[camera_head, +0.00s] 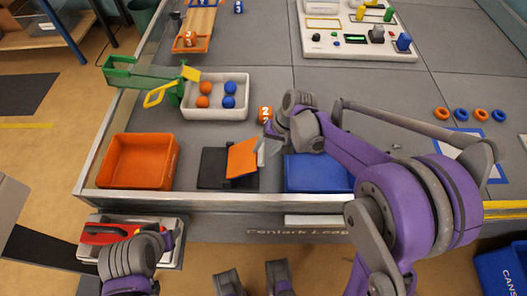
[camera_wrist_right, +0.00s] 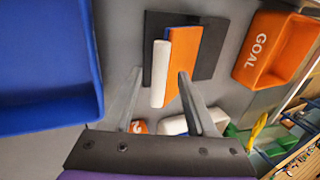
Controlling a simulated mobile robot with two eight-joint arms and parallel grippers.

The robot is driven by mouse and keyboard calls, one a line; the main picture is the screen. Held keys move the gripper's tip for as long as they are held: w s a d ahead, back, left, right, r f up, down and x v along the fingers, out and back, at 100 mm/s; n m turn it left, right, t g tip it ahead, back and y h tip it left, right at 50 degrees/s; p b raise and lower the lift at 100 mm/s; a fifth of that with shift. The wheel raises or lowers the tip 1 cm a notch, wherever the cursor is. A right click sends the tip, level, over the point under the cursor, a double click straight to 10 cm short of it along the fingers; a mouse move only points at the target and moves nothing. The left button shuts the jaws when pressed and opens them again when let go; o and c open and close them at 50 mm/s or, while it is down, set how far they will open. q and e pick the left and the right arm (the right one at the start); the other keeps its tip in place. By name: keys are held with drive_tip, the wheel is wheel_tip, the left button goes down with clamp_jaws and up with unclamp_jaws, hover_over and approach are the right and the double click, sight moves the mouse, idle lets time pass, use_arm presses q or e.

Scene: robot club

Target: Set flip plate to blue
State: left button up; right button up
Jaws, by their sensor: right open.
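The flip plate (camera_head: 242,158) is an orange panel standing tilted on a dark base (camera_head: 212,168) at the table's near edge, with its orange side showing. In the right wrist view the orange panel (camera_wrist_right: 184,60) is seen nearly edge on, with a white bar (camera_wrist_right: 160,73) along one side and the dark base (camera_wrist_right: 209,45) behind. My right gripper (camera_head: 264,152) is at the panel's right edge. In the wrist view the open fingers (camera_wrist_right: 158,88) lie on either side of the white bar's lower end, and I cannot tell whether they touch it.
An orange bin (camera_head: 139,161) is left of the flip plate and a blue bin (camera_head: 318,173) right. Behind it are a white tray (camera_head: 215,113) with orange and blue balls, a green stand (camera_head: 140,75) and a small orange numbered block (camera_head: 265,114). A panel (camera_head: 355,45) is farther back.

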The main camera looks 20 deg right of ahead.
drive_tip(key=shift+x, duration=1)
drive_tip(key=shift+c, duration=0.2)
clamp_jaws()
idle(0.6)
